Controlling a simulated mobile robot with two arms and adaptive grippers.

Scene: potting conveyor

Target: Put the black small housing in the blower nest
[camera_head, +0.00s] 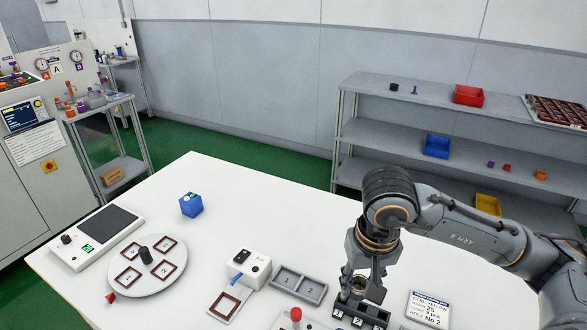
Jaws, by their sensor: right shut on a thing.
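My right gripper (362,287) points down over the black numbered rack (374,316) near the table's front edge. It is shut on a small dark piece, apparently the black small housing (357,284), mostly hidden by the fingers. I cannot tell whether the piece touches the rack. The blower (249,265) is a white box with a blue nozzle, left of the gripper. In front of it is the blower nest (224,305), a brown square frame that looks empty. My left gripper is not in view.
A grey two-compartment tray (299,284) and a red-topped post (296,315) stand between blower and rack. A sign (428,309) stands right of the rack.

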